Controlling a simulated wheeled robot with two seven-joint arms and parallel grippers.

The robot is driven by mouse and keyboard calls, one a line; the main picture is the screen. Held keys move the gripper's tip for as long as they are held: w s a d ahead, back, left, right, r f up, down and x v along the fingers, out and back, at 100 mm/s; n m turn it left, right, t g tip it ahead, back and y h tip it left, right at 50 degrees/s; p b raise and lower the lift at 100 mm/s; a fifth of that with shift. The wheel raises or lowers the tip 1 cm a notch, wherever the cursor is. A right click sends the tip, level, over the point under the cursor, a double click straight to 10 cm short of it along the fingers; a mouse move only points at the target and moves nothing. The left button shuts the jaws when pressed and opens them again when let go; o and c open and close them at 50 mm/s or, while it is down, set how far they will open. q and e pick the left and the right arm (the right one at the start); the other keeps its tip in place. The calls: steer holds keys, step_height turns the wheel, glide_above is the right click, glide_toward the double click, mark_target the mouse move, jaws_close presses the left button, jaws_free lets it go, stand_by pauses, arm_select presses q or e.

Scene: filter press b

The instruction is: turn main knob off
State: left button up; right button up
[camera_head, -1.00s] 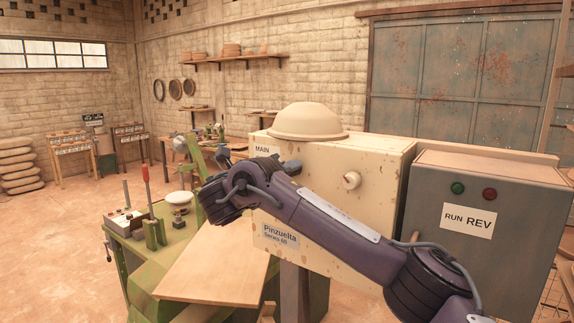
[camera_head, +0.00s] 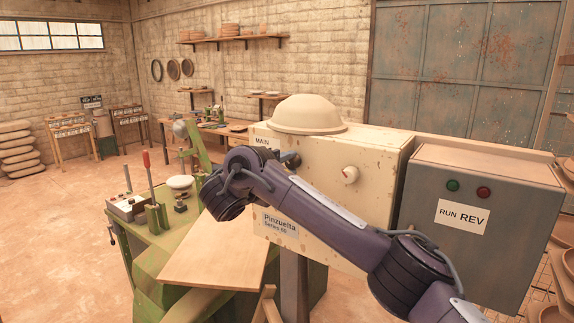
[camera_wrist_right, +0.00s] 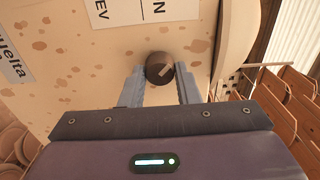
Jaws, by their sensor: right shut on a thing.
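The cream control box (camera_head: 385,215) carries a MAIN label (camera_head: 262,142) at its upper left. A dark round knob (camera_wrist_right: 159,67) with a pale pointer line shows on the box face in the right wrist view. The fingers of my right gripper (camera_wrist_right: 160,84) are on either side of this knob and shut on it. In the head view my right gripper (camera_head: 289,160) is at the box face beside the MAIN label, and the knob is hidden there by the gripper and arm. My left gripper is in neither view.
A bowl-shaped dome (camera_head: 307,114) sits on top. A green machine (camera_head: 160,235) stands at left.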

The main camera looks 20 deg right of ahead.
stand_by(0.4)
steer(key=o, duration=1)
steer(key=shift+a, duration=0.1)
steer(key=b+v, duration=0.7)
steer(key=b, duration=0.7)
steer(key=shift+s+a, duration=0.2)
steer(key=shift+a, duration=0.05)
